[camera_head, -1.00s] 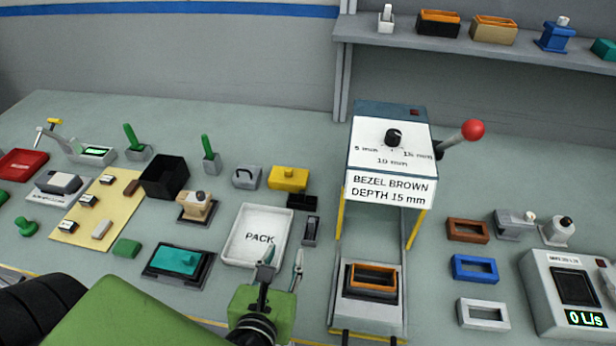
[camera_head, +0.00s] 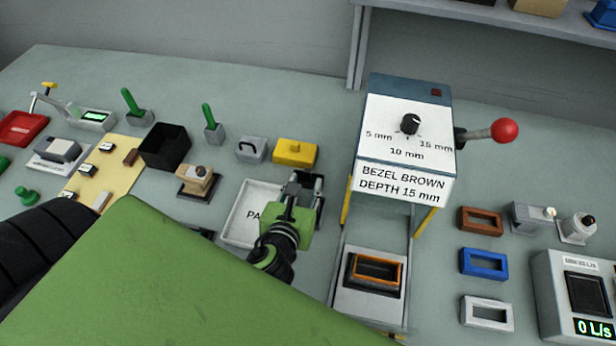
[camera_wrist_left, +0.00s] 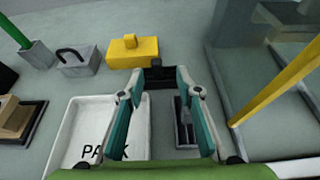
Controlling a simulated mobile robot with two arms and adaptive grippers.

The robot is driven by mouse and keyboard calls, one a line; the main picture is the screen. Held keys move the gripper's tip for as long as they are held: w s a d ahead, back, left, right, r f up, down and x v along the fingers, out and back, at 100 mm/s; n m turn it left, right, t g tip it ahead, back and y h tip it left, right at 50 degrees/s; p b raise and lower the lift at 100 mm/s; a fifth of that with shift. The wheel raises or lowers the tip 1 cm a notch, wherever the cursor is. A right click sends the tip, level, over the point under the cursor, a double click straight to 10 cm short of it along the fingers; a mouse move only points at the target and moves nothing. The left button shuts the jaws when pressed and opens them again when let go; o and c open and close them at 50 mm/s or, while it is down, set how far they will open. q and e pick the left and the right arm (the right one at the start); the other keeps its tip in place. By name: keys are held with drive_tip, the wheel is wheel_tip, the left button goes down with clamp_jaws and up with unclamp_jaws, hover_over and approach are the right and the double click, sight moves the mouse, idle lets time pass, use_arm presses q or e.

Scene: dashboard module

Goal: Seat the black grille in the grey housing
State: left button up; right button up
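A small black block (camera_wrist_left: 160,78) with a round knob on top, which looks like the black grille, lies past the white PACK tray in the left wrist view. My left gripper (camera_wrist_left: 160,84) is open, its two teal fingers on either side of the near part of this block, with gaps showing. In the head view my left gripper (camera_head: 305,184) hides most of the block. A grey slotted piece (camera_wrist_left: 186,122), possibly the grey housing, lies between the fingers, nearer the palm. I cannot tell for sure which piece is the housing. My right gripper is not in view.
The white PACK tray (camera_head: 240,222) is left of the gripper. A yellow block (camera_head: 295,152) and a grey handled block (camera_head: 251,149) stand behind. The press (camera_head: 404,160), with yellow posts and an orange-rimmed part (camera_head: 378,268) below, stands close on the right.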

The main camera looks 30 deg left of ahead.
sight(307, 174)
use_arm(q)
drive_tip(key=shift+w+a+f+p, duration=0.1)
drive_tip(key=shift+w+a+p, duration=0.15)
drive_tip(key=shift+w, duration=0.25)
drive_tip(key=shift+w+a+f+p, duration=0.1)
drive_tip(key=shift+w+a+p, duration=0.15)
drive_tip(key=shift+w, duration=0.2)
drive_tip(key=shift+x, duration=1.15)
drive_tip(key=shift+w+a+f, duration=0.1)
drive_tip(key=shift+w+f, duration=0.1)
drive_tip(key=shift+f, duration=0.05)
drive_tip(key=shift+s, duration=0.1)
drive_tip(key=c, duration=0.9)
clamp_jaws()
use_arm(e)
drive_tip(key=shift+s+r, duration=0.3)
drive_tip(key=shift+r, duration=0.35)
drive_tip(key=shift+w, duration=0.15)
